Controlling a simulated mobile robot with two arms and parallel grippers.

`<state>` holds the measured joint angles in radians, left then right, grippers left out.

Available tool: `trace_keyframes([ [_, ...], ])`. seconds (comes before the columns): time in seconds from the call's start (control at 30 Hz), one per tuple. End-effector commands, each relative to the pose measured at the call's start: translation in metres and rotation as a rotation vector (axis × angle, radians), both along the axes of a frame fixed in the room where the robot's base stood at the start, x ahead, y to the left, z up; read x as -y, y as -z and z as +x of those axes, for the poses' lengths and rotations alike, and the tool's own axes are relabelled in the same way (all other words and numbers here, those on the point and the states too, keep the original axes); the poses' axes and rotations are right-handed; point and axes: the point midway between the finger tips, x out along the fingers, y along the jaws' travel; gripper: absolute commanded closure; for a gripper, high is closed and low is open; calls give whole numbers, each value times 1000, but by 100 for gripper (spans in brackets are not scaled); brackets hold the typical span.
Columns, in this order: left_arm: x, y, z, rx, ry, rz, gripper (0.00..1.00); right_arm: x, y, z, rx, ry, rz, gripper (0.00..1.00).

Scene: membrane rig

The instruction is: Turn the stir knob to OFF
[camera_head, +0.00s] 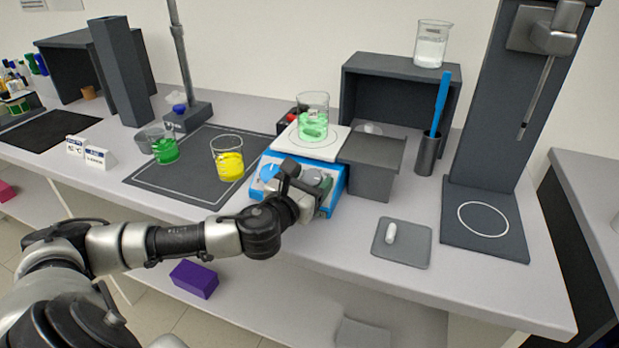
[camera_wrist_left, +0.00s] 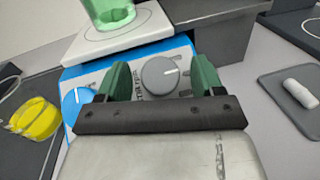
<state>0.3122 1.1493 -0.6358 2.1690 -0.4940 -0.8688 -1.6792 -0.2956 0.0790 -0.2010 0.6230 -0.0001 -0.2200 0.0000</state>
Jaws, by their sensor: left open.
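The hotplate stirrer (camera_head: 333,200) is blue with a white top plate. A green-liquid beaker (camera_head: 313,118) stands on that plate. My left gripper (camera_head: 301,178) is at the panel. In the left wrist view its green fingers (camera_wrist_left: 162,78) are open, one on each side of the grey knob; contact cannot be told. My right gripper is not in view.
A yellow-liquid beaker (camera_head: 228,160) and a green-liquid beaker (camera_head: 165,150) stand left of the stirrer. A grey box (camera_head: 372,170) is close on its right. A small grey tray (camera_head: 402,248) with a white capsule-shaped piece (camera_head: 391,233) lies front right. The table front is mostly clear.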

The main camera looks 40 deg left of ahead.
Motion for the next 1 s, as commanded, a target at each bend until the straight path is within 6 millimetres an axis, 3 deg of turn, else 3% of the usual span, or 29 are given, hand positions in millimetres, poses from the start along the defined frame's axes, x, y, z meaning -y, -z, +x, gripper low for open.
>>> trace_keyframes([
  [0.2,0,0,0,0,0,0,34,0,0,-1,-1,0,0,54],
  [0.53,0,0,0,0,-1,0,82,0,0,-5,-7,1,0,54],
  [1.0,2,-3,0,17,-110,-78,82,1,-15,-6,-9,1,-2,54],
])
